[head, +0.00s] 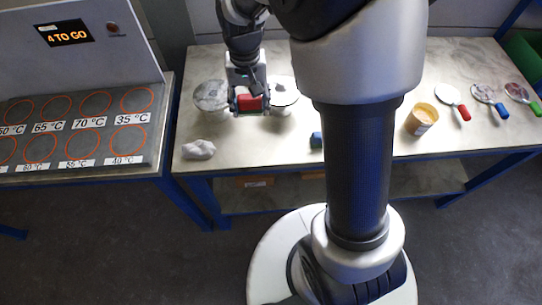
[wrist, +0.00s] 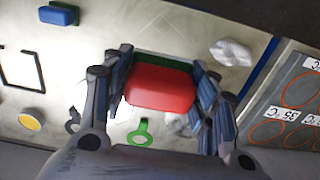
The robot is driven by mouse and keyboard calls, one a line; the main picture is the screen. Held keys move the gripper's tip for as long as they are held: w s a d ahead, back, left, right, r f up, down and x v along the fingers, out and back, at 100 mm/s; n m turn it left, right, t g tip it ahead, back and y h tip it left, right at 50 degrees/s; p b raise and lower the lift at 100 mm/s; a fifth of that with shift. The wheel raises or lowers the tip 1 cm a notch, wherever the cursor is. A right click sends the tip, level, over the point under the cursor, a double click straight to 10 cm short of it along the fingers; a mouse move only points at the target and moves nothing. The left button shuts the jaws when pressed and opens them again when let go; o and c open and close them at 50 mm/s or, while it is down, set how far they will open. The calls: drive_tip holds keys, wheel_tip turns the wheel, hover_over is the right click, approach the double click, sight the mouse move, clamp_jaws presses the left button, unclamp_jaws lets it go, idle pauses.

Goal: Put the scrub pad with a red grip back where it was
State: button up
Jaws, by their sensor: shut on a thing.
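My gripper (head: 249,108) is shut on the scrub pad with a red grip, held over the left part of the bench. The pad's red grip (head: 249,103) faces the head camera. In the wrist view the red grip (wrist: 160,89) sits between both fingers, with a green pad edge (wrist: 163,59) behind it. A black outline (wrist: 20,67) is marked on the bench at the left of the wrist view, with nothing inside the visible part. A blue-topped pad or block (wrist: 60,14) lies near it; it also shows in the head view (head: 317,140).
A crumpled white cloth (head: 199,149) lies at the front left. A tub (head: 421,119) and several coloured-handled tools (head: 459,104) are on the right. A labelled hotplate panel (head: 80,125) adjoins on the left. My arm hides the bench's middle.

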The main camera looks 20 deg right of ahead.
sight(254, 148)
drive_tip(key=f+b, duration=0.1)
drive_tip(key=f, duration=0.5)
drive_tip(key=f+b, duration=0.2)
drive_tip(key=f, duration=0.5)
drive_tip(key=f+b, duration=0.2)
drive_tip(key=f, duration=0.5)
drive_tip(key=shift+w+a, duration=0.15)
drive_tip(key=shift+w, duration=0.1)
drive_tip(key=shift+r, duration=0.15)
drive_tip(key=shift+b, duration=0.3)
drive_tip(key=o, duration=0.6)
drive_tip(key=shift+f, duration=0.2)
drive_tip(key=shift+c, duration=0.2)
drive_tip(key=o, duration=0.5)
